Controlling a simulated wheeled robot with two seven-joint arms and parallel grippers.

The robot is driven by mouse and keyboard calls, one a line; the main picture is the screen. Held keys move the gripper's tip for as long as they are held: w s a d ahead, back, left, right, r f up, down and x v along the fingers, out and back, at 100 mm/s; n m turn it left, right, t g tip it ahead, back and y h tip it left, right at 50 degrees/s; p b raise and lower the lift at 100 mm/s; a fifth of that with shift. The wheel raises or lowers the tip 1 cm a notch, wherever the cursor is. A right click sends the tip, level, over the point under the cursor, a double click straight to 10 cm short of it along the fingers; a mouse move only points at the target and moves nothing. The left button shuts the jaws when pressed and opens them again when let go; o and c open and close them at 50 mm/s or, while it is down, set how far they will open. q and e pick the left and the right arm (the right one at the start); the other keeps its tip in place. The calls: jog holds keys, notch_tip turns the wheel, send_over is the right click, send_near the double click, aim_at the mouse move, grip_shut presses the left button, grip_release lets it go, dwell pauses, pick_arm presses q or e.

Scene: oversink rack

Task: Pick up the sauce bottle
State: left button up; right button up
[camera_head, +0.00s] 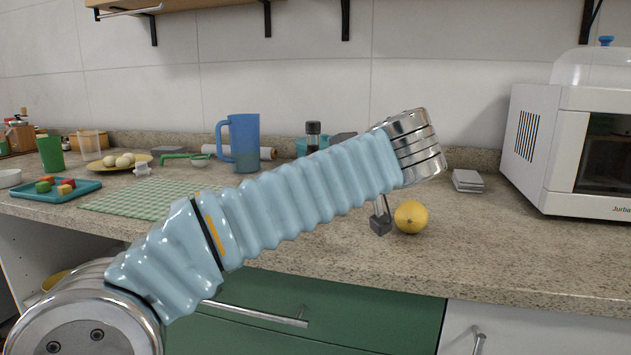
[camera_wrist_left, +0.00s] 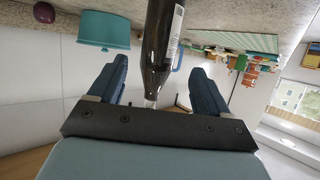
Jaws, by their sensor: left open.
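The sauce bottle is dark with a black cap (camera_head: 313,128). In the head view only its top shows above my left arm; the rest is hidden. In the left wrist view the dark bottle (camera_wrist_left: 158,38) with a white label appears upside down, its narrow neck between the two blue fingers of my left gripper (camera_wrist_left: 158,72). The fingers are spread with a gap on each side of the neck. My right gripper is not in view.
A white microwave (camera_head: 560,150) stands at right. The front right counter is clear.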

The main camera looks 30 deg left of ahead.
pick_arm(q)
jog(key=p+x, duration=0.1)
jog(key=x, duration=0.7)
jog(key=shift+w+d, duration=0.1)
jog(key=shift+d, duration=0.05)
jog(key=shift+r, duration=0.1)
jog(key=c, duration=1.2)
jog(key=shift+c, duration=0.2)
